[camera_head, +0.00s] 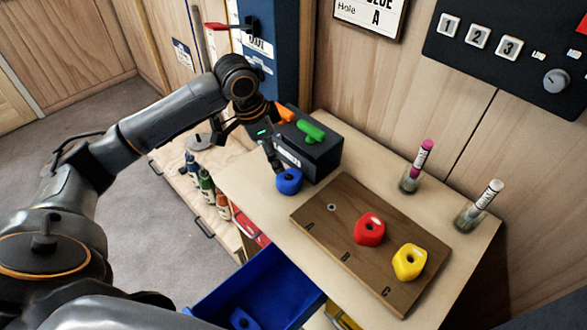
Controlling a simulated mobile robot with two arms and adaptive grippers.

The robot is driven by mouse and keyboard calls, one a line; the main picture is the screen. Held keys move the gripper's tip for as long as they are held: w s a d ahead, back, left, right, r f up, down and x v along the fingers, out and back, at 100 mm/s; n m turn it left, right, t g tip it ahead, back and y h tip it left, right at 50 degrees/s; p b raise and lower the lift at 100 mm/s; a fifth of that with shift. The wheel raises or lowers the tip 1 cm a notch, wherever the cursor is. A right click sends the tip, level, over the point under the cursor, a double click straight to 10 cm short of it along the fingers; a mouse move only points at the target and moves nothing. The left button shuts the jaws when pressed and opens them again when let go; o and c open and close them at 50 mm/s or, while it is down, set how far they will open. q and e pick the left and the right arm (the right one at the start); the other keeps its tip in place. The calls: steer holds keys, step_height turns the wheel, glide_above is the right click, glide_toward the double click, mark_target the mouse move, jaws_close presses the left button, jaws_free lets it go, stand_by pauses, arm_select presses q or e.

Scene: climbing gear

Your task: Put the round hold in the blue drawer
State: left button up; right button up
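A rounded blue hold (289,182) is at the table's left part, in front of a dark box. A red hold (369,229) and a yellow hold (409,262) sit on the wooden board marked A, B, C (335,232); spot A is bare. I cannot tell for sure which hold is the round one. The blue drawer (205,308) is pulled open below the table, with a blue lump (242,319) inside. My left gripper (273,160) points down right by the blue hold; its fingertips are partly hidden, and a grip is unclear. My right gripper is out of view.
The dark box (318,158) bears green and orange pieces behind the blue hold. Two glass jars with pens (411,180) (470,217) stand at the right. Several bottles (207,185) stand on a lower surface at the left.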

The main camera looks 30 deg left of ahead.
arm_select(q)
glide_above(290, 180)
steer(key=s+a, duration=0.1)
steer(key=s, duration=0.1)
steer(key=shift+n, duration=0.4)
step_height(290, 180, down, 6)
steer(key=shift+a+f+p, duration=0.1)
steer(key=shift+p, duration=0.35)
steer(key=shift+w+f, duration=0.2)
steer(key=shift+f, duration=0.05)
steer(key=shift+p+x, duration=0.6)
steer(key=shift+x, duration=1.8)
steer(key=shift+w+f, duration=0.15)
steer(key=shift+f, duration=0.05)
steer(key=shift+c, duration=0.6)
steer(key=c, duration=1.4)
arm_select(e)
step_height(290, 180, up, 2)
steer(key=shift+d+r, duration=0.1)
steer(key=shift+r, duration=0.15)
arm_select(q)
steer(key=shift+r, duration=0.1)
